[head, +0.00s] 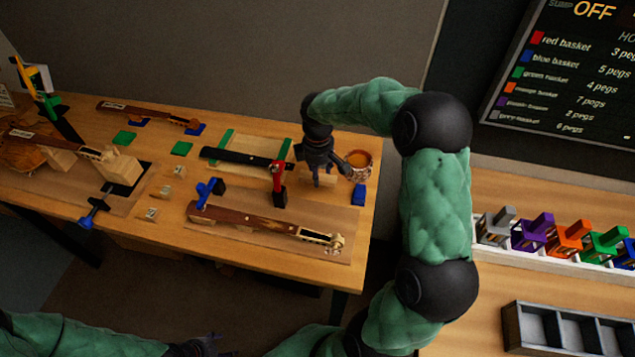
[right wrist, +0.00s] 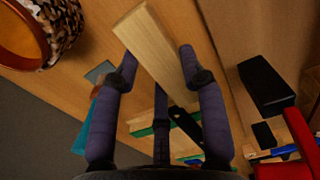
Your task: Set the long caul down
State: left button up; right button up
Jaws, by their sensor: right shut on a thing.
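The long caul (head: 325,179), a plain pale wooden bar, is in my right gripper (head: 318,182) near the right end of the bench.
A patterned cup (head: 358,164) stands just right of the gripper, with a dark blue block (head: 359,194) nearby. A red clamp (head: 277,176) stands to the left. A violin neck (head: 255,222) lies in front, with a blue clamp (head: 208,191) at its left end.

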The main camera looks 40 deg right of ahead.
aim_at(319, 188)
jog(key=shift+f+b, duration=0.6)
jog(key=shift+f, duration=1.5)
jog(key=shift+f, duration=0.15)
jog(key=o, duration=1)
jog(key=shift+o, duration=0.2)
notch_tip(319, 188, up, 12)
jog(key=p, duration=0.3)
